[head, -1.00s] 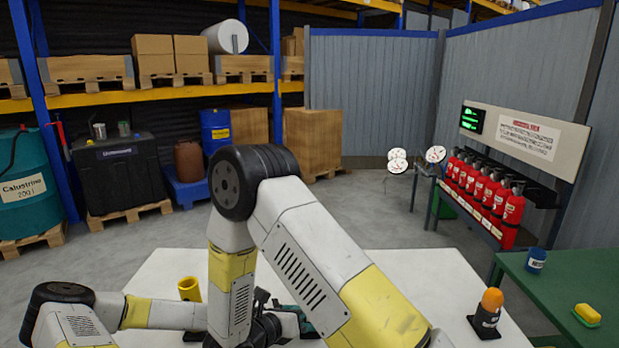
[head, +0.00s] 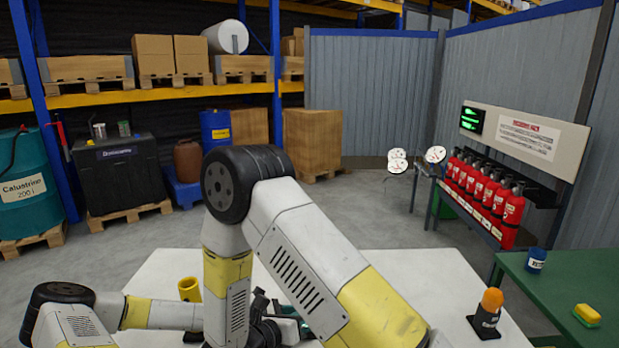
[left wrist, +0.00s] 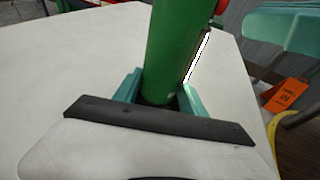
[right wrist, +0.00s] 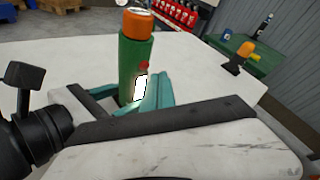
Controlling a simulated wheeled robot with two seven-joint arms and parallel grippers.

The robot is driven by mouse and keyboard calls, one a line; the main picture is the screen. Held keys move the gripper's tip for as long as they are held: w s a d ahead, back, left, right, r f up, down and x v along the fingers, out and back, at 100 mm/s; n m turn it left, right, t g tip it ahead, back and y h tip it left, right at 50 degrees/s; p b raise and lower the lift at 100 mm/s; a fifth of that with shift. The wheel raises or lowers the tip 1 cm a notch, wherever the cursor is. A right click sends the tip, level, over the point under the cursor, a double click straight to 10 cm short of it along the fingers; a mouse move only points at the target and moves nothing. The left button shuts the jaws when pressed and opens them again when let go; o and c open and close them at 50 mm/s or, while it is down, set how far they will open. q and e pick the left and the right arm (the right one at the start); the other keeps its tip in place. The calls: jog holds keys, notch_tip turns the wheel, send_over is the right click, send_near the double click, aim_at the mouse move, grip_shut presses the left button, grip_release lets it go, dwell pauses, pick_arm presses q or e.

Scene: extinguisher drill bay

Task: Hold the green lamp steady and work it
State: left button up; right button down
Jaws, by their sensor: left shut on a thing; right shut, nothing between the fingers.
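The green lamp (right wrist: 133,60) stands upright in the right wrist view, with an orange top, a red button on its side and a bright white strip below that. My left gripper (left wrist: 160,92) is shut on the lamp's green body, a teal finger on each side. My right gripper (right wrist: 160,92) is shut and empty, its teal fingers close beside the lamp below the red button. I cannot tell whether they touch it. In the head view my arm hides the lamp and most of both grippers.
A yellow cup (head: 189,289) and an orange-topped black beacon (head: 487,312) stand on the white table (head: 440,270). A green side table (head: 560,295) at the right holds a blue cup (head: 536,260) and a yellow block (head: 587,315). The white table's right part is mostly clear.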

pick_arm(q)
jog(key=shift+a+f, duration=0.15)
jog(key=shift+f, duration=0.1)
jog(key=o, duration=1.3)
pick_arm(e)
jog(key=s, duration=0.5)
jog(key=shift+d, duration=0.15)
pick_arm(q)
jog(key=shift+o, duration=0.2)
